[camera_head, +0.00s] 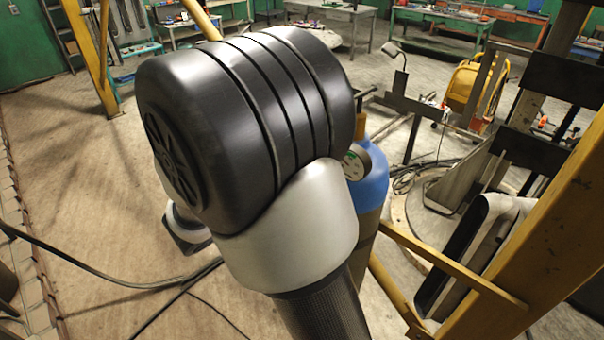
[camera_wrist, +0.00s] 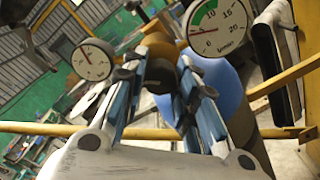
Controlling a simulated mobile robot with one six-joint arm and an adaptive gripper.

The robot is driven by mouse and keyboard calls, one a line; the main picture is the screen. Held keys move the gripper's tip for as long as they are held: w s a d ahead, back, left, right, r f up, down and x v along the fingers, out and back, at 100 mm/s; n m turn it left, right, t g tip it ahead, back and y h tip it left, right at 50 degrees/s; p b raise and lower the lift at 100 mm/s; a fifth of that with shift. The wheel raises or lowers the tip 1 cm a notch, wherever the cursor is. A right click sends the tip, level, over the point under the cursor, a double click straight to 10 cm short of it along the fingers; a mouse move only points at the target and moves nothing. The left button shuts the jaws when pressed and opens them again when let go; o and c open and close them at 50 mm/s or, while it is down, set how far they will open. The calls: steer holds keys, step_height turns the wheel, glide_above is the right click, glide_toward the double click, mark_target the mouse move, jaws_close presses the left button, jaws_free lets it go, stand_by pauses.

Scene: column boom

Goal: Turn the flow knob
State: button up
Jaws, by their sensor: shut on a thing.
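In the wrist view my gripper (camera_wrist: 170,66) has its two blue-and-black fingers on either side of a small, dark brownish part between the two gauges, which I take to be the flow knob (camera_wrist: 161,74). The fingers are shut on it, and they hide most of its outline. A white round gauge (camera_wrist: 92,61) is at the left. A gauge with a green band (camera_wrist: 219,26) is at the right. Behind the fingers is the blue top of a gas cylinder (camera_wrist: 222,84). In the head view my arm hides the knob and my gripper; the cylinder's blue shoulder (camera_head: 374,190) and a gauge (camera_head: 354,166) show beside it.
A yellow steel post (camera_head: 545,235) and its yellow rail (camera_head: 455,262) stand close at the right of the cylinder. Black cables (camera_head: 110,285) lie on the floor at the left. Open floor (camera_head: 80,180) is at the left; workbenches (camera_head: 440,18) are far behind.

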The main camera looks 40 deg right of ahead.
steer(key=m+b, duration=0.7)
steer(key=b, duration=0.3)
steer(key=shift+f+b, duration=0.1)
steer(key=shift+b, duration=0.25)
steer(key=o, duration=1.1)
steer(key=a, duration=0.8)
steer(key=s+a, duration=0.1)
steer(key=a, duration=0.3)
steer(key=shift+r, duration=0.25)
